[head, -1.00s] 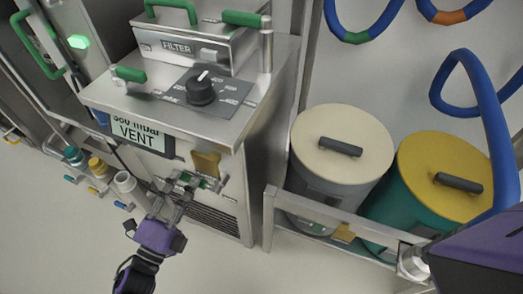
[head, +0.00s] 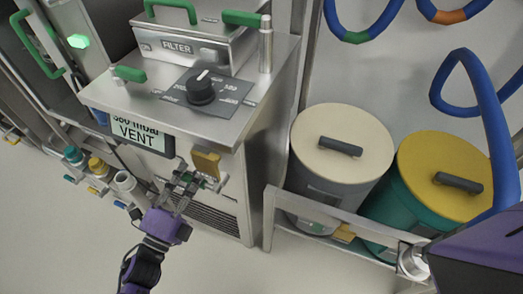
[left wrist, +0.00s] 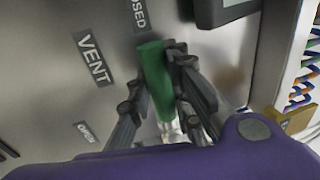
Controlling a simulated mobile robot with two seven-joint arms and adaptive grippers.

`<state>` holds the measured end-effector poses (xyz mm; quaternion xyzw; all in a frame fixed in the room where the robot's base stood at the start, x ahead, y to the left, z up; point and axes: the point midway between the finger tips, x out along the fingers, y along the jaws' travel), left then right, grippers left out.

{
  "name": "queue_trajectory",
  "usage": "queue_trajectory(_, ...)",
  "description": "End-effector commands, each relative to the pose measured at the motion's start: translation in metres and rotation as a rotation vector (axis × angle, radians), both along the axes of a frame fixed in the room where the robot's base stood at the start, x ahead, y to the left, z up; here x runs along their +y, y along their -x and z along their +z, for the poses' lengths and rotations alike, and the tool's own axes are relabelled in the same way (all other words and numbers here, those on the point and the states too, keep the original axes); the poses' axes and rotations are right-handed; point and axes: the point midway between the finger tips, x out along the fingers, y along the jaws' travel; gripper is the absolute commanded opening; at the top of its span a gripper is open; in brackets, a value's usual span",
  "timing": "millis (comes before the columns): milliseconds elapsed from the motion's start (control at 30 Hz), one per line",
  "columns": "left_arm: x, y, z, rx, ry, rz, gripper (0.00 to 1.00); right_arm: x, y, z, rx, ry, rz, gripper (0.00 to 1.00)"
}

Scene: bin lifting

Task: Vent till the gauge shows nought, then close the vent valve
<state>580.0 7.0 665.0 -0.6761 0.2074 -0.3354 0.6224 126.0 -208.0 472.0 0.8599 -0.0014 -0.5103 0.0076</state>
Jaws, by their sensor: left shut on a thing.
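The vent valve's green handle (left wrist: 155,80) shows in the left wrist view, pointing up toward a partly hidden label ending in "OSED" (left wrist: 139,14). An "OPEN" label (left wrist: 86,131) is at lower left, below a "VENT" label (left wrist: 94,58). My left gripper (head: 190,183) is shut on the handle, one finger on each side; the fingers also show in the left wrist view (left wrist: 160,90). The gauge display (head: 138,133) in the head view reads "VENT" under a partly cut-off mbar figure that I cannot read surely.
A black selector knob (head: 201,91) sits on the cabinet top, near the filter box (head: 190,45). A brass-coloured block (head: 206,163) is just above the left gripper. Cream-lidded (head: 342,130) and yellow-lidded (head: 450,160) drums stand at right behind a metal rail (head: 340,218).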

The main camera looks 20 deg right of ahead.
Motion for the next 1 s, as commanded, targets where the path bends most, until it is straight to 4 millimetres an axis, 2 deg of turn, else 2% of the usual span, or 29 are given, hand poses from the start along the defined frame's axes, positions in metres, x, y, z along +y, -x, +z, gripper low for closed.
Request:
queue_trajectory(467,0.0,0.001,-0.009,0.075,0.071,0.001,0.0,0.0,-0.002,0.001,-0.004,0.0,0.002,0.36)
queue_trajectory(1000,-0.008,0.009,-0.041,0.413,0.404,0.002,0.0,0.0,-0.003,0.009,-0.008,0.002,0.007,0.36)
